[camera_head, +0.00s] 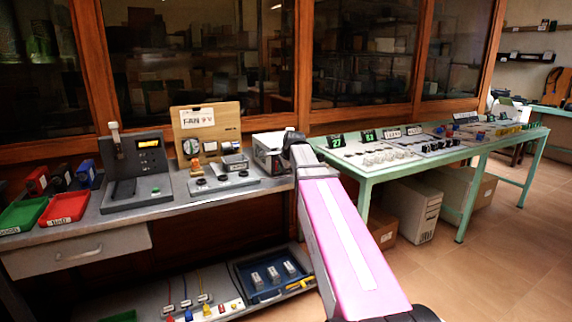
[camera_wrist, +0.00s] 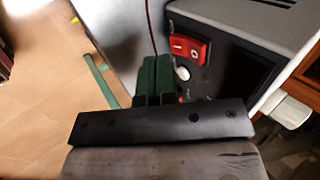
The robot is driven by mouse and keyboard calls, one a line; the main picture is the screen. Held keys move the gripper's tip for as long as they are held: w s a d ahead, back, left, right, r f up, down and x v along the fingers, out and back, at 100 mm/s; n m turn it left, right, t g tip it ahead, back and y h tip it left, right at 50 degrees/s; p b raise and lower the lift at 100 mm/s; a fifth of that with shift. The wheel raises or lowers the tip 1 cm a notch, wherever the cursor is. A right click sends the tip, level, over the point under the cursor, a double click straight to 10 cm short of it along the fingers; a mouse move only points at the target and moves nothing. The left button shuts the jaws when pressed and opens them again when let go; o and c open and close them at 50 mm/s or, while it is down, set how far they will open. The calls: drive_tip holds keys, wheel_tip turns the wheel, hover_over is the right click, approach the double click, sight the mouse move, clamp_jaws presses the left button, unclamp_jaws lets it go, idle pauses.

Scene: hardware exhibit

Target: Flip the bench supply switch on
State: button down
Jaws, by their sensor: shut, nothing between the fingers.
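The bench supply (camera_wrist: 250,22) is a pale grey box with a black front panel, filling the right of the wrist view. Its red rocker switch (camera_wrist: 188,46) has white marks on its two halves. My gripper (camera_wrist: 155,62) has two dark green fingers shut together with nothing between them. In the picture the fingertips are just left of and below the switch; I cannot tell whether they touch the panel. In the head view the box that appears to be the supply (camera_head: 266,143) is partly hidden behind my arm, and the switch cannot be seen.
A white knob (camera_wrist: 182,73) sits just below the switch, close to the fingers. A thin dark red cable rises behind the fingertips. In the head view, a grey console (camera_head: 137,165) and a wooden-backed board (camera_head: 226,118) stand left on the bench. A green table (camera_head: 366,176) is to the right.

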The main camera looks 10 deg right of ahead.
drive_tip(key=shift+w+a+f, duration=0.15)
drive_tip(key=shift+w+f, duration=0.05)
drive_tip(key=shift+w, duration=0.35)
drive_tip(key=shift+w+a+f, duration=0.1)
drive_tip(key=shift+w+f, duration=0.1)
drive_tip(key=shift+w, duration=0.3)
drive_tip(key=shift+w+f+t, duration=0.15)
drive_tip(key=shift+t, duration=0.25)
drive_tip(key=shift+r, duration=0.85)
